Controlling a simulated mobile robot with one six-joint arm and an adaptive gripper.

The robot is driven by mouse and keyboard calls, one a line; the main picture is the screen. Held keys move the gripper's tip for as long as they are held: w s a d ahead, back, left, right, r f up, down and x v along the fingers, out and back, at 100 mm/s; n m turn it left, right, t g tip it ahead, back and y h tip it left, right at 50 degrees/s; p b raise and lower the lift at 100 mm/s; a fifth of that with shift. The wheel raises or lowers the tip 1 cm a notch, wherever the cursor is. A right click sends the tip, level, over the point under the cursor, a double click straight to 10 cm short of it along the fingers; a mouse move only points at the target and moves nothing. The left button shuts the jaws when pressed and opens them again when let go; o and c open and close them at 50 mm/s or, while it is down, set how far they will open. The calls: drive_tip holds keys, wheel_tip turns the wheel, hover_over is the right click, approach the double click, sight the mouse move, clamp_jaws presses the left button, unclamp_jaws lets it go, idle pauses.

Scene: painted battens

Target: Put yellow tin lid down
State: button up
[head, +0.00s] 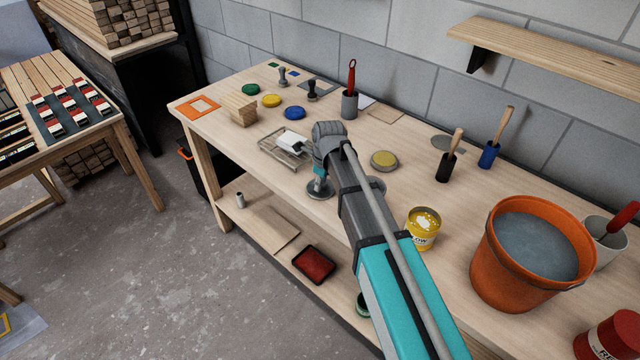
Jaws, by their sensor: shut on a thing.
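My gripper (320,185) points down over the front part of the bench, left of the open yellow tin. My own arm and wrist partly hide it. A flat grey round disc (320,193), which looks like the yellow tin lid, is at its tips, and my gripper is shut on it. I cannot tell whether the disc touches the bench top. The yellow tin (423,229) stands open to the right of my forearm, with yellow paint inside.
A red tin (612,338) is at the lower right. Bare wood lies left of my gripper, before the front edge.

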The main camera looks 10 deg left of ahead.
sight(325, 190)
drive_tip(key=shift+f, duration=0.15)
drive_tip(key=o, duration=0.9)
drive_tip(key=shift+o, duration=0.2)
wheel_tip(325, 190, up, 12)
drive_tip(key=d+p, duration=0.1)
drive_tip(key=p, duration=1.1)
drive_tip(key=shift+s+d, duration=0.2)
idle(0.5)
